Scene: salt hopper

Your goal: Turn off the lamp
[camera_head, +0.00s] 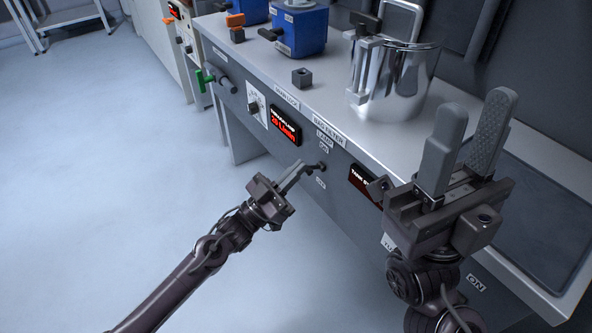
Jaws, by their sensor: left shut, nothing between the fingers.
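The lamp switch (321,166) is a small dark knob or toggle on the grey front panel (335,200), under a label that reads LAMP, with an ON label above it and another small label below. My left gripper (308,168) is shut and empty, its fingertips at the switch; I cannot tell whether they touch it. The fingertips partly cover the switch, so its position is unclear. My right gripper (476,108) is open and empty, its fingers pointing up in front of the bench at the right. No lamp itself can be made out.
A shiny metal pot (405,85) stands on the bench top behind my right gripper. Blue units (300,30) stand further back. The floor at left is clear.

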